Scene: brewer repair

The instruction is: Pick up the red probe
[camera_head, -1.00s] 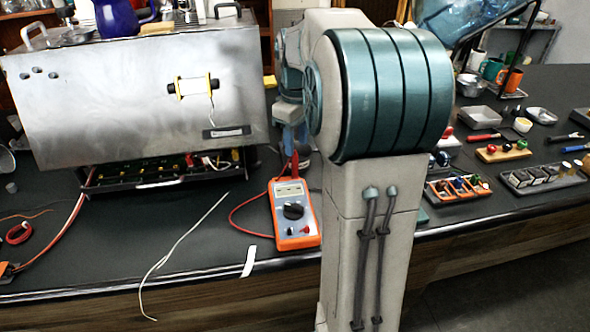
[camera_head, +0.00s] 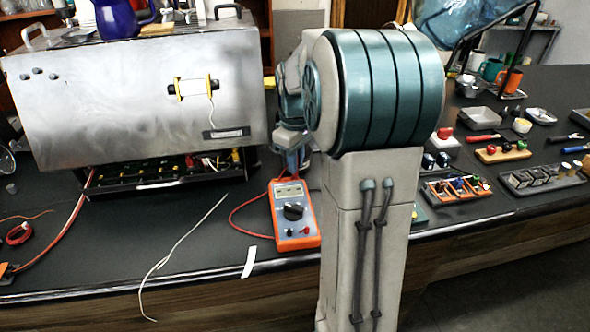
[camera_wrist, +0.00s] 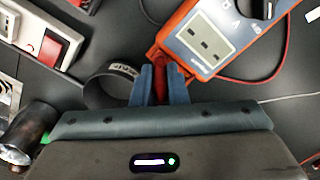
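The red probe (camera_wrist: 160,79) shows in the wrist view beside the orange multimeter (camera_wrist: 215,38). My gripper (camera_wrist: 163,72) has its two blue fingers on either side of the probe, with only a narrow gap that the red fills. I cannot tell whether the fingers press on it. In the head view my gripper is behind the multimeter (camera_head: 294,212), partly hidden by my own arm, and I cannot make out the probe there.
A red lead (camera_head: 240,213) loops left of the multimeter. A metal brewer housing (camera_head: 130,100) stands at the left. In the wrist view a dark ring (camera_wrist: 112,85) lies left of the fingers, and a box with a red switch (camera_wrist: 52,45) is farther left.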

